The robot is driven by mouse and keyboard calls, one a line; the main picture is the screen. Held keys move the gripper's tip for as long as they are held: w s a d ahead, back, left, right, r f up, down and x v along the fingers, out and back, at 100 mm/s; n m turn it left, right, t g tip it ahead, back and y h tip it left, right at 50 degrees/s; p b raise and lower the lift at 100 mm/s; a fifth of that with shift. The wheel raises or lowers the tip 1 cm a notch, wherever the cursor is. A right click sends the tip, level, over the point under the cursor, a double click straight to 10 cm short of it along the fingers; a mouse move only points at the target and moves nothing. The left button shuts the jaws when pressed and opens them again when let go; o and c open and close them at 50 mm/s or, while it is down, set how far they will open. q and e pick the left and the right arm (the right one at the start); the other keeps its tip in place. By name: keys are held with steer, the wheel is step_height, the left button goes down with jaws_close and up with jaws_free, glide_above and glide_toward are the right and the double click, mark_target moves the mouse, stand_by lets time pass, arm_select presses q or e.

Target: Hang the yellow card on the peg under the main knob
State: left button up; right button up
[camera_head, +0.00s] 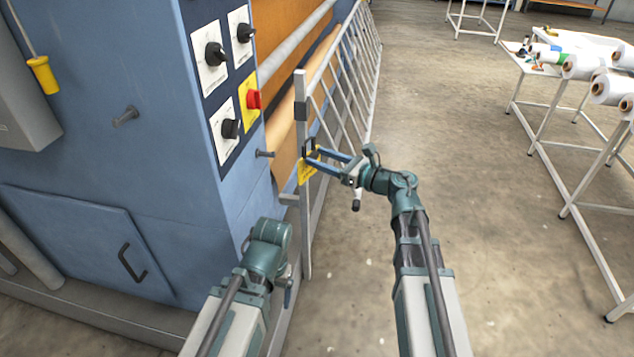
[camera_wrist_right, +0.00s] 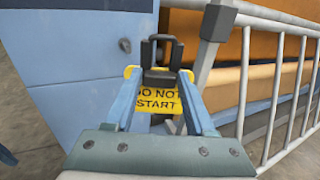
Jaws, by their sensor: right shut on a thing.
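The yellow card (camera_head: 306,171) reads "DO NOT START" in the right wrist view (camera_wrist_right: 158,102). It hangs below a black shackle-like holder (camera_wrist_right: 158,52). My right gripper (camera_head: 312,152) is shut on this holder, in front of the white guard rail post. The red main knob (camera_head: 254,99) sits on a yellow plate on the blue press. A short dark peg (camera_head: 265,154) sticks out below the knob panel, left of the card and apart from it. A peg also shows at the upper left in the wrist view (camera_wrist_right: 125,45). My left gripper (camera_head: 288,288) is low by the press, its fingers mostly hidden.
The white barred guard (camera_head: 301,115) stands close to the right gripper. Another peg (camera_head: 125,116) is on the press's left face, near a yellow hanging handle (camera_head: 43,75). Black knobs (camera_head: 215,54) surround the red one. Tables with rolls (camera_head: 585,67) stand right; the floor between is clear.

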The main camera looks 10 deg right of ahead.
steer(key=shift+s+a+f+n+g+y+b, duration=0.3)
steer(key=shift+s+a+f+n+g+y, duration=0.45)
steer(key=shift+s+g, duration=0.25)
arm_select(q)
steer(key=shift+f, duration=0.7)
arm_select(e)
steer(key=shift+w, duration=0.1)
arm_select(q)
steer(key=shift+f+b, duration=0.8)
steer(key=shift+b, duration=0.05)
arm_select(e)
steer(key=w+a+f, duration=0.1)
steer(key=w+a, duration=0.2)
steer(key=a, duration=0.6)
steer(key=shift+f, duration=0.35)
steer(key=shift+a, duration=0.15)
steer(key=o, duration=1.4)
